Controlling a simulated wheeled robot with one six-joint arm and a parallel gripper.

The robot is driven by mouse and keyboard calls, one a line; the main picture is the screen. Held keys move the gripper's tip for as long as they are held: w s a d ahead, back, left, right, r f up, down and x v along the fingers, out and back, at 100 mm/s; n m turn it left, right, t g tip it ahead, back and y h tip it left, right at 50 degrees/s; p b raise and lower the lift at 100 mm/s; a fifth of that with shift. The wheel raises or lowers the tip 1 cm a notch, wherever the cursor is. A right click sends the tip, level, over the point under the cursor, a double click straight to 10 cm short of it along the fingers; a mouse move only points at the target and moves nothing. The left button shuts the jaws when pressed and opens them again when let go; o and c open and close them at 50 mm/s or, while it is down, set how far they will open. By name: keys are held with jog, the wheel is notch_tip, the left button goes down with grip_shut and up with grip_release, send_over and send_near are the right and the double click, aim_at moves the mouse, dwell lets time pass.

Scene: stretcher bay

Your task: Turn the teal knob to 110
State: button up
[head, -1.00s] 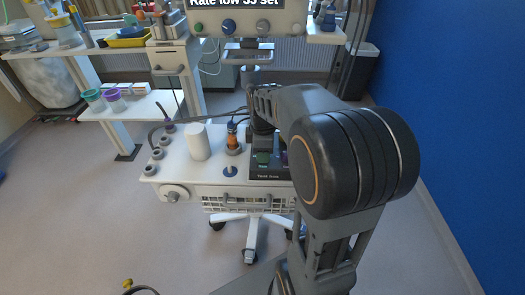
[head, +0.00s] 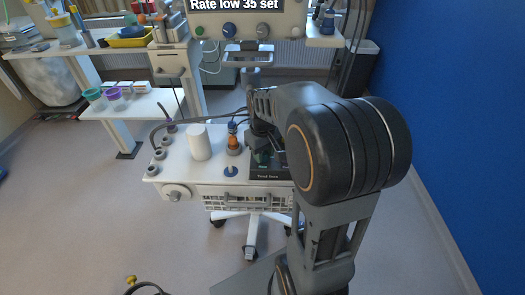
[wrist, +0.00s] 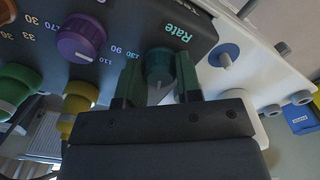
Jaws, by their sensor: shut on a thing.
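The teal knob (wrist: 158,66) sits on a dark panel beside the word "Rate" in the wrist view. A pale pointer mark shows on its near side; I cannot read its exact setting. My gripper (wrist: 159,76) has its two green-tinted fingers on either side of the knob, shut on it. Printed numbers, among them 130 and 90, lie left of the knob. In the head view, the dark box (head: 270,172) is on the white cart, and my arm hides most of its top.
A purple knob (wrist: 81,38) is on the same panel. Green (wrist: 18,88) and yellow (wrist: 77,104) connectors stick out near the gripper's left. A white cylinder (head: 199,142) and an orange-topped item (head: 233,142) stand on the cart. A display (head: 236,5) reads "Rate low 35 set".

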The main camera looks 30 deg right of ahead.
jog(key=m+p, duration=0.1)
jog(key=m, duration=0.5)
jog(key=shift+r, duration=0.1)
jog(key=m, duration=0.5)
jog(key=shift+p, duration=0.3)
jog(key=shift+w+m, duration=0.1)
jog(key=shift+m, duration=0.3)
jog(key=o, duration=0.9)
jog(key=shift+o, duration=0.2)
notch_tip(320, 180, up, 14)
jog(key=shift+p, duration=0.45)
